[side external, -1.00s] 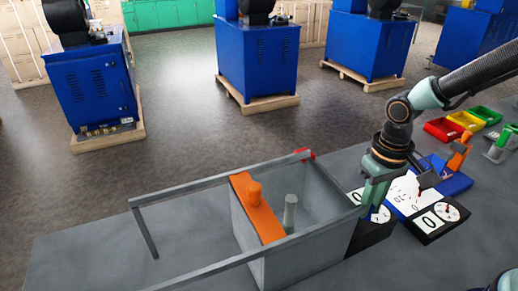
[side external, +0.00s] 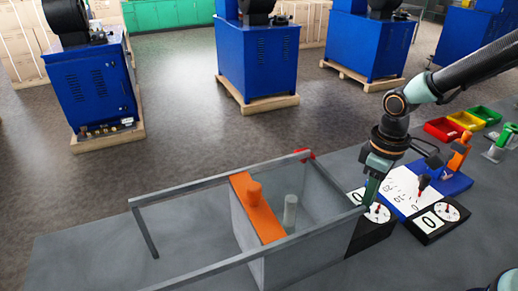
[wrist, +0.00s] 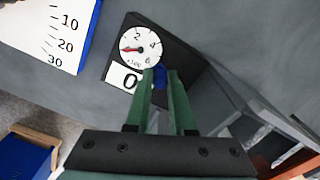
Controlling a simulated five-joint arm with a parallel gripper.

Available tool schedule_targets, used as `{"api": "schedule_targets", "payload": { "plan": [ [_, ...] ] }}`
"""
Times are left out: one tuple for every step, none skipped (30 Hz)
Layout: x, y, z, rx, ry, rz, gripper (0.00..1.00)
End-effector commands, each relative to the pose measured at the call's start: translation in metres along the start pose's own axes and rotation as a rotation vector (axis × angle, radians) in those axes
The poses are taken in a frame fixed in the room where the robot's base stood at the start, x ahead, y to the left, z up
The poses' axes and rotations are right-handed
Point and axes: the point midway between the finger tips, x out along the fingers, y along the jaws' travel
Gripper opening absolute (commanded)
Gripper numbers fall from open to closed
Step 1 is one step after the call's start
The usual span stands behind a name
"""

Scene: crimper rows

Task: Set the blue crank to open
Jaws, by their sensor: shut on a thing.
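The blue crank (wrist: 160,77) shows in the wrist view as a small blue piece between my fingertips, beside a round white dial with a red pointer. It sits on a black panel (wrist: 176,50) that also bears a white card reading 0. My gripper (wrist: 161,82) is shut on the crank, with its green fingers on either side of it. In the side view my gripper (side external: 368,198) reaches down to the black panel (side external: 372,236) beside the grey bin. The fingers hide most of the crank, so its exact angle cannot be told.
The grey bin (side external: 310,250) with rails and an orange slab (side external: 256,208) stands close left of my gripper. To the right are a white scale sheet (side external: 400,190), a second dial panel (side external: 437,218), an orange clamp (side external: 460,150) and coloured trays (side external: 443,129).

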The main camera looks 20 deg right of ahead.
Motion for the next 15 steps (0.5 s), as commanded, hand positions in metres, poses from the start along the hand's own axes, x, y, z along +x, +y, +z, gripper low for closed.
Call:
{"api": "schedule_targets", "payload": {
  "plan": [
    [-0.0009, 0.0007, -0.0009, -0.001, 0.003, 0.001, 0.0],
    [-0.0009, 0.0007, -0.0009, -0.001, 0.003, 0.001, 0.0],
    [-0.0009, 0.0007, -0.0009, -0.001, 0.003, 0.001, 0.0],
    [-0.0009, 0.0006, -0.0009, -0.001, 0.003, 0.001, 0.0],
    [-0.0009, 0.0007, -0.0009, -0.001, 0.003, 0.001, 0.0],
    [-0.0009, 0.0006, -0.0009, -0.001, 0.003, 0.001, 0.0],
    [-0.0009, 0.0006, -0.001, -0.001, 0.003, 0.001, 0.0],
    [-0.0009, 0.0006, -0.001, 0.0, 0.003, 0.001, 0.0],
    [-0.0009, 0.0006, -0.001, 0.0, 0.003, 0.001, 0.0],
    [-0.0009, 0.0006, -0.001, 0.0, 0.003, 0.001, 0.0],
    [-0.0009, 0.0006, -0.001, 0.0, 0.003, 0.001, 0.33],
    [-0.0009, 0.0006, -0.0009, 0.0, 0.003, 0.001, 0.34],
    [-0.0008, 0.0005, -0.0009, 0.0, 0.003, 0.001, 0.34],
    [-0.0007, 0.0005, -0.0008, 0.0, 0.003, 0.001, 0.34],
    [-0.0006, 0.0004, -0.0007, 0.0, 0.002, 0.001, 0.34]
  ]
}}
